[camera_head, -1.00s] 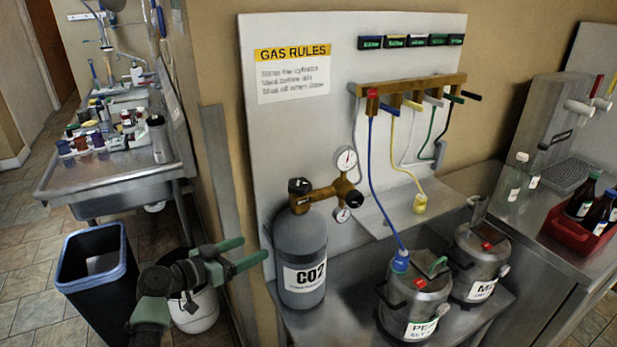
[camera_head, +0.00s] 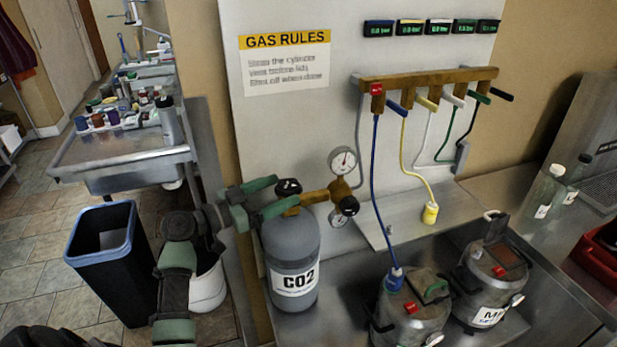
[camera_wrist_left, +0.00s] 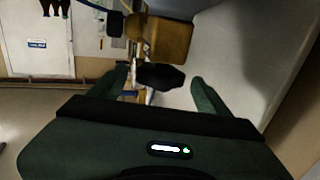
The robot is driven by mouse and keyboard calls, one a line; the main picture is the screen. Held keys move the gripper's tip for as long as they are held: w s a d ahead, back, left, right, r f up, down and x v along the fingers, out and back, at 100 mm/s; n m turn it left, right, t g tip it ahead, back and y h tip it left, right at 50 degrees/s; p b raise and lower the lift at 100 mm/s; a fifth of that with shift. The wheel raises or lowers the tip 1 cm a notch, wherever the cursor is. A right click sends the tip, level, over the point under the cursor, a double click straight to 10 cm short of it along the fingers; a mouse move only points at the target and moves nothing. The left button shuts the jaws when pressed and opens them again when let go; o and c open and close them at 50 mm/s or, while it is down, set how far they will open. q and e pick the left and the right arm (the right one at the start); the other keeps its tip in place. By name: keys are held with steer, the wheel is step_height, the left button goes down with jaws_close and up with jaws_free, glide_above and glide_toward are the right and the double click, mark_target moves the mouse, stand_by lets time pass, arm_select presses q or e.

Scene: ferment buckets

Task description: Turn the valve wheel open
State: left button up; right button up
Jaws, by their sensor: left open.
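The black valve wheel (camera_head: 288,187) sits on top of the brass valve of the grey CO2 cylinder (camera_head: 290,250). My left gripper (camera_head: 270,194) is open at the wheel, its green fingers pointing right, one behind and one in front of it. In the left wrist view the dark wheel (camera_wrist_left: 160,76) lies between the two spread fingers, with gaps to both sides, and the brass valve body (camera_wrist_left: 168,40) is beyond it. I cannot tell whether a finger touches the wheel. My right gripper is not in view.
A regulator with round gauges (camera_head: 342,160) is right of the valve. A brass manifold (camera_head: 430,88) with coloured levers hangs on the white panel. Metal kegs (camera_head: 412,310) stand at the lower right. A black bin (camera_head: 110,260) stands on the floor at left.

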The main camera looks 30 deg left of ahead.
mark_target(298, 182)
arm_select(q)
steer(key=p+x, duration=0.2)
steer(key=x, duration=0.1)
steer(key=shift+w+d+r, duration=0.15)
steer(key=shift+w+r, duration=0.05)
steer(key=shift+r, duration=0.15)
steer(key=shift+f+x, duration=0.2)
steer(key=shift+x, duration=0.85)
steer(key=shift+w+d+p, duration=0.15)
steer(key=shift+w+p, duration=0.1)
steer(key=shift+p, duration=0.05)
steer(key=shift+f, duration=0.1)
steer(key=c, duration=1.4)
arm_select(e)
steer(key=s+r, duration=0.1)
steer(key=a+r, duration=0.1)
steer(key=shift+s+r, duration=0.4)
